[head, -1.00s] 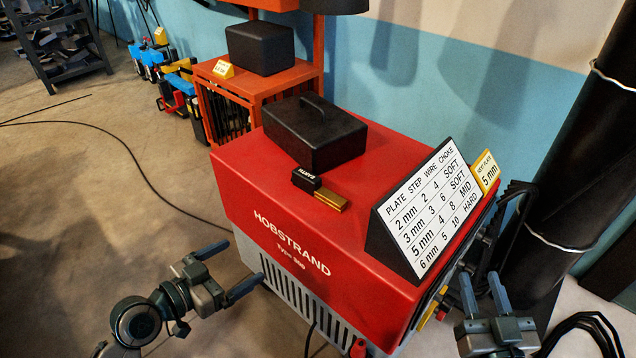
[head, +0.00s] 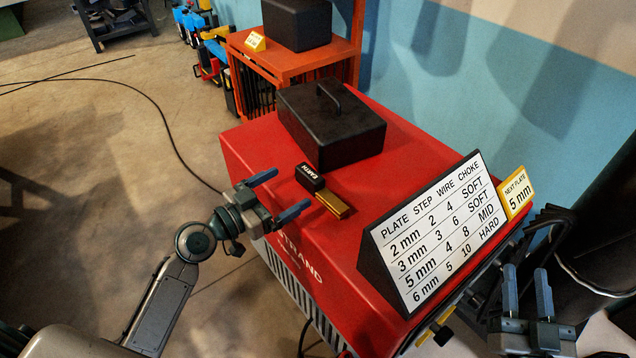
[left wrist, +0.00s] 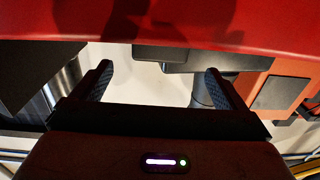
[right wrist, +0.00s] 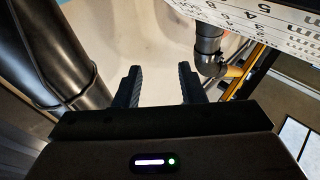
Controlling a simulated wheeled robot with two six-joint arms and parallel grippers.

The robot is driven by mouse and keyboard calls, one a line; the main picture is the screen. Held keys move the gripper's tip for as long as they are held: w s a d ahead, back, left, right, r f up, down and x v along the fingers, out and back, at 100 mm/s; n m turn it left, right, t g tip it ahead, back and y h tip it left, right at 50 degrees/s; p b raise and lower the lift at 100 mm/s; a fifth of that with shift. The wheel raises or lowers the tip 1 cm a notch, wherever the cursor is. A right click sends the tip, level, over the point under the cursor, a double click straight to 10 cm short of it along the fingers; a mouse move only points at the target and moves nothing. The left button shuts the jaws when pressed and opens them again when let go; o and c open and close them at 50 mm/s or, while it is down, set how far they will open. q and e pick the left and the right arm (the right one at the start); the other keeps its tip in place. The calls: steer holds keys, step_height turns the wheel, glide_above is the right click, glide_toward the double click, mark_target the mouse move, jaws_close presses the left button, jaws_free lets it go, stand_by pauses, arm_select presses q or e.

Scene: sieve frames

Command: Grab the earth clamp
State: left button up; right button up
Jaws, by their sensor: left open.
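The earth clamp is a small black block (head: 311,178) marked EARTH with a brass-coloured piece (head: 331,204) at its near right end. It lies on the top of the red machine (head: 245,145). My left gripper (head: 279,195) is open and empty, just left of the clamp by the machine's edge, its fingers pointing toward it. The left wrist view shows its spread fingers (left wrist: 158,80) with red surface above; I cannot make out the clamp there. My right gripper (head: 527,279) is open and empty at the lower right, beyond the machine's right end.
A black box with a handle (head: 335,135) stands behind the clamp. A sloped settings board (head: 430,230) and a yellow 5 mm sign (head: 516,192) stand to the right. An orange stand (head: 290,58) is behind. Black cables hang at the right end.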

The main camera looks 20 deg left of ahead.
mark_target(304, 177)
arm_select(q)
steer(key=shift+x, duration=0.8)
steer(key=x, duration=0.4)
steer(key=shift+w+d+r+p, duration=0.1)
steer(key=shift+w+r+p, duration=0.1)
steer(key=shift+p, duration=0.15)
steer(key=shift+w+d, duration=0.3)
steer(key=shift+w, duration=0.1)
steer(key=c, duration=1.3)
arm_select(e)
steer(key=f+g, duration=0.2)
steer(key=f, duration=0.1)
steer(key=f+g, duration=0.1)
steer(key=f, duration=0.1)
steer(key=shift+s+a, duration=0.1)
steer(key=shift+s, duration=0.2)
